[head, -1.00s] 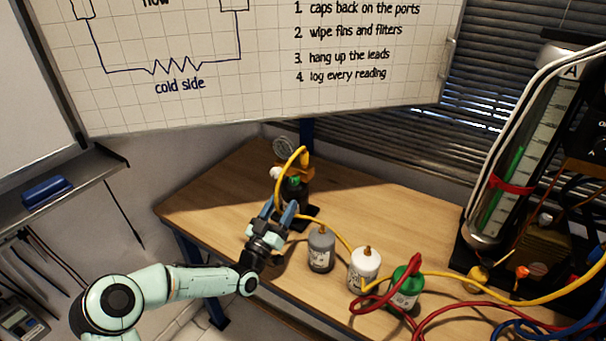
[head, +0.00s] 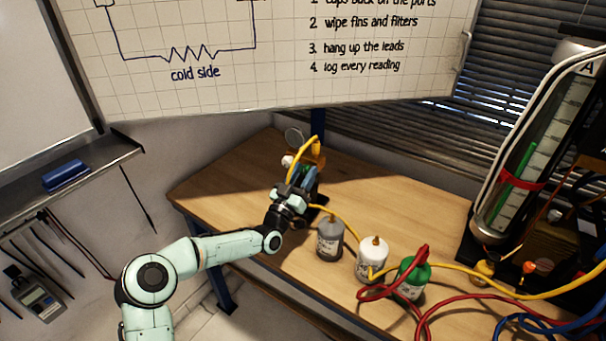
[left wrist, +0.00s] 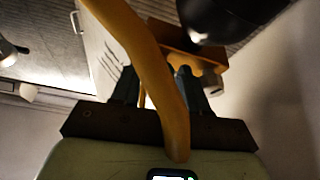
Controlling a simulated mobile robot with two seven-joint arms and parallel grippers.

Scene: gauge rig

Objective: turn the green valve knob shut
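The green valve knob showed earlier on the dark gauge rig at the back of the bench; my left gripper (head: 309,175) now covers that spot in the head view, and I cannot make the knob out. The rig's orange-yellow top (head: 316,153) and round gauge (head: 294,137) show just beyond the gripper. In the left wrist view the two dark fingers (left wrist: 158,88) stand apart, with an orange-brown block (left wrist: 185,58) beyond them. The yellow hose (left wrist: 150,70) crosses in front and hides part of the gap. I see nothing clasped. My right gripper is out of view.
Grey (head: 329,241), white (head: 371,262) and green (head: 411,280) bottles stand on the bench (head: 390,205), right of my left gripper. Yellow and red hoses (head: 440,307) run rightward towards a tall sight-glass unit (head: 515,175). A whiteboard (head: 270,75) hangs above.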

